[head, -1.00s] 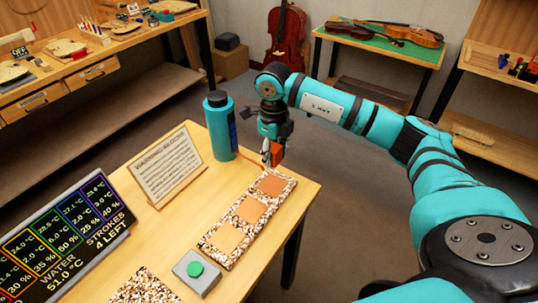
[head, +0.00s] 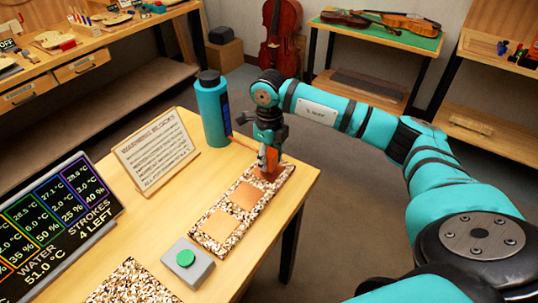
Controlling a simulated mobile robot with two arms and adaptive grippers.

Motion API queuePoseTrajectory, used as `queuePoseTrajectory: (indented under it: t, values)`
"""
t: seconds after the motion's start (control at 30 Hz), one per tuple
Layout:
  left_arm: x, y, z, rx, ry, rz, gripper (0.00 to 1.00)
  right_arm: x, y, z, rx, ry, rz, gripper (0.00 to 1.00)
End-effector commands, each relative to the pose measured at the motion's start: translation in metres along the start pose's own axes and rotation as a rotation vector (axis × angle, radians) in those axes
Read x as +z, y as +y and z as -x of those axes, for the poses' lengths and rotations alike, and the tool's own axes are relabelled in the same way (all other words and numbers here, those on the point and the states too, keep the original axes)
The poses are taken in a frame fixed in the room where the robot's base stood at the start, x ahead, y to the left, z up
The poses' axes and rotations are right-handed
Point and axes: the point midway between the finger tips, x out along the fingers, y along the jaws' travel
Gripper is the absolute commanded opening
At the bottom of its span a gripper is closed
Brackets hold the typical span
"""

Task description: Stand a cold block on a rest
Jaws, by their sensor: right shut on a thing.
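My right gripper (head: 267,154) is shut on a small orange block (head: 272,161). The block is upright and low over the far end of a speckled board (head: 215,246), at its far copper square. The fingers hide part of the block. I cannot tell whether its underside touches the square. Two other copper squares on the board are bare, the middle one (head: 247,195) and the near one (head: 219,223). My left gripper is not in view.
A teal flask (head: 211,112) stands left of my right gripper. A printed sign (head: 155,151), a dark display (head: 57,225) and a grey box with a green button (head: 186,258) are on the table. A second speckled mat (head: 130,284) lies at the front.

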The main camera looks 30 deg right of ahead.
Motion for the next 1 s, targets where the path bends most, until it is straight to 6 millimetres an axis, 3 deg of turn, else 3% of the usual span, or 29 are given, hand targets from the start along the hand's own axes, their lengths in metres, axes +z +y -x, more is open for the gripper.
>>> queuePoseTrajectory:
  t: [1.0]
  values:
    - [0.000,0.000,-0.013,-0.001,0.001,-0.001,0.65,0.000,0.000,-0.017,0.000,0.000,0.000,0.08]
